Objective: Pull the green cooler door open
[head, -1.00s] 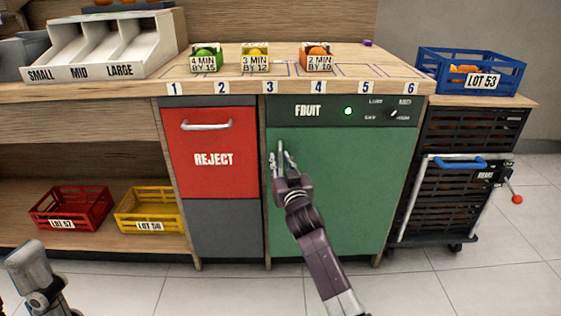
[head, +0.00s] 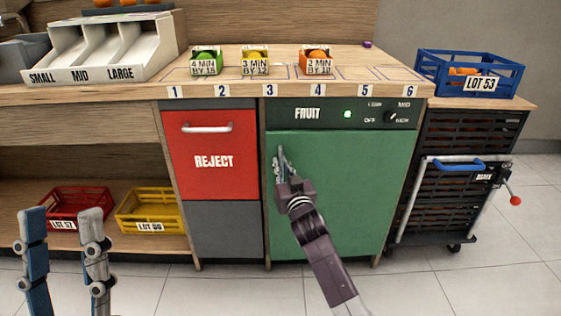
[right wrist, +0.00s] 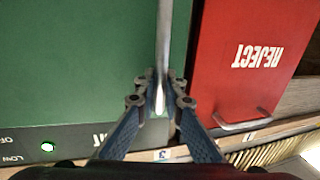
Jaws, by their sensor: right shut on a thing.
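The green cooler door (head: 340,190) fills the front under the counter, below the dark FRUIT panel (head: 320,115), and looks closed. Its grey vertical bar handle (right wrist: 165,50) runs near the door's left edge and shows clearly in the right wrist view. My right gripper (head: 281,165) is at the upper part of this handle, its fingers shut on the bar; the wrist view shows a finger on each side (right wrist: 162,108). In the head view the gripper hides most of the handle. My left gripper (head: 62,220) is at the lower left, fingers wide apart and empty, away from the cooler.
The red REJECT bin front (head: 212,175) with its white handle adjoins the door on the left. A black crate trolley (head: 465,190) stands to the right, under a blue LOT 53 crate (head: 425,65). The tiled floor (head: 420,290) before the cooler is clear.

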